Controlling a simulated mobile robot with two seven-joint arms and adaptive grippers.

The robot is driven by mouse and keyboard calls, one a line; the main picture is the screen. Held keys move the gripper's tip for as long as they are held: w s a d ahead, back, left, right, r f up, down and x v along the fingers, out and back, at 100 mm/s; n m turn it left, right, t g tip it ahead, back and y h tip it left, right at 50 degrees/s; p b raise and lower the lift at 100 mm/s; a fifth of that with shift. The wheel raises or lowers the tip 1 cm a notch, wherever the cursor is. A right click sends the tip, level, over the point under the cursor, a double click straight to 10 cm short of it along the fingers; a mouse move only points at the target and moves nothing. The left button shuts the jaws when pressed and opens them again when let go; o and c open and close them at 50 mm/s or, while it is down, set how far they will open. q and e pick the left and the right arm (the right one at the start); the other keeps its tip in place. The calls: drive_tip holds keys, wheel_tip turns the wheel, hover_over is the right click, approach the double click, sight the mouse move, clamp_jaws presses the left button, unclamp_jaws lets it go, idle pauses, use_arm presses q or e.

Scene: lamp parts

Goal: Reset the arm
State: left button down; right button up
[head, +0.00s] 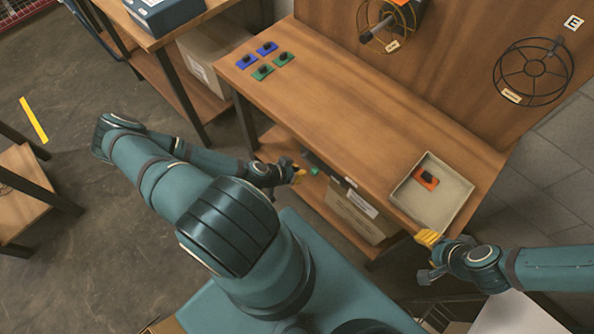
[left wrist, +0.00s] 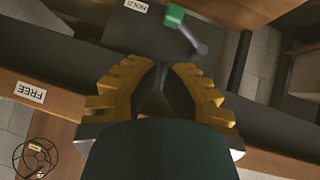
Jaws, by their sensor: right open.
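My left gripper (head: 299,175) hangs low in front of the bench, near the lower shelf. In the left wrist view its yellow fingers (left wrist: 162,75) lean close together with dark surfaces between them; I cannot tell whether they touch. No held part shows there. A green-ended tool with a grey shaft (left wrist: 185,28) lies beyond the fingertips, apart from them. My right gripper (head: 428,244) is open at the bench's front right corner, just in front of the white tray (head: 462,209). An orange part with a black top (head: 427,178) lies in that tray.
Two blue and two green parts (head: 265,61) sit on the bench's far left end. The bench middle (head: 350,110) is clear. Wire lamp cages (head: 533,72) hang on the back panel. Boxes (head: 352,212) stand on the lower shelf. A side table (head: 22,190) is at left.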

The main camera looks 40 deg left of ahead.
idle(0.6)
use_arm(q)
drive_tip(key=w+d+r+g+h+b, duration=0.1)
drive_tip(key=d+r+g+b, duration=0.2)
drive_tip(key=d, duration=0.8)
drive_tip(key=w+d+r+n+g+b, duration=0.1)
drive_tip(key=d+r+g+b, duration=0.3)
drive_tip(key=d, duration=0.6)
drive_tip(key=shift+d+h, duration=0.4)
